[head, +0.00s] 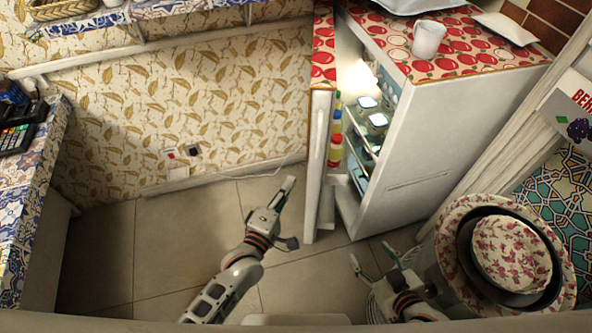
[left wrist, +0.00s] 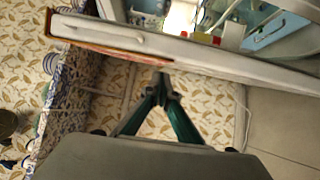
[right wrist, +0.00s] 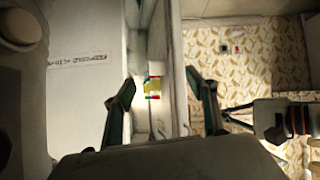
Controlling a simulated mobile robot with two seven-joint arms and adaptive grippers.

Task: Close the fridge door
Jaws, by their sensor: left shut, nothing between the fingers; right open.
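The white fridge (head: 440,130) stands right of centre in the head view, its lit shelves showing. Its door (head: 318,165) stands open on the fridge's left side, with bottles on its inner side. The door also crosses the top of the left wrist view (left wrist: 200,55). My left gripper (head: 289,184) is shut and empty, just left of the door. In the left wrist view its fingertips (left wrist: 161,80) are close to the door's lower edge; I cannot tell whether they touch. My right gripper (head: 372,257) is open and empty, low in front of the fridge.
A round flowered stool or pot (head: 510,255) stands right of my right gripper. A white mug (head: 428,39) sits on the fridge top. A tiled counter (head: 40,180) is at the left. The floor (head: 160,250) between counter and door is clear.

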